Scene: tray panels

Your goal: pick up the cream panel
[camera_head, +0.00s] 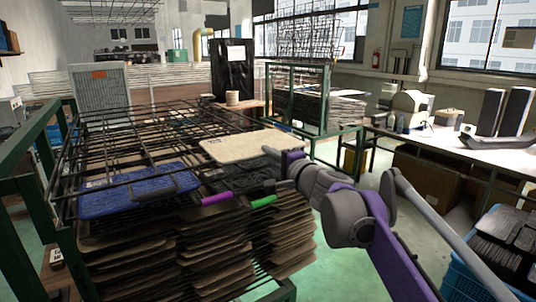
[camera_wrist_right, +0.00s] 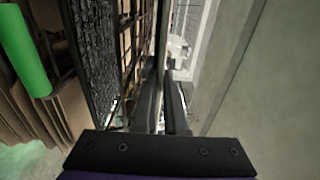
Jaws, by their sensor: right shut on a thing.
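The cream panel (camera_head: 250,146) is a flat, pale, speckled sheet at the right end of the wire rack in the head view. It looks about level; I cannot tell whether it rests on the rack or hangs just above it. My right gripper (camera_head: 270,151) reaches in from the right and is shut on the panel's right edge. In the right wrist view the two dark fingers of my right gripper (camera_wrist_right: 163,100) are close together, and the panel (camera_wrist_right: 162,38) seems to show as a thin strip edge-on. My left gripper is not in view.
A blue panel (camera_head: 135,190) and a dark panel (camera_head: 235,178) lie on the rack beside the cream one. A purple handle (camera_head: 216,198) and a green handle (camera_head: 263,202) stick out in front. Stacked brown sheets (camera_head: 215,250) fill the space below. A workbench (camera_head: 455,148) stands at right.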

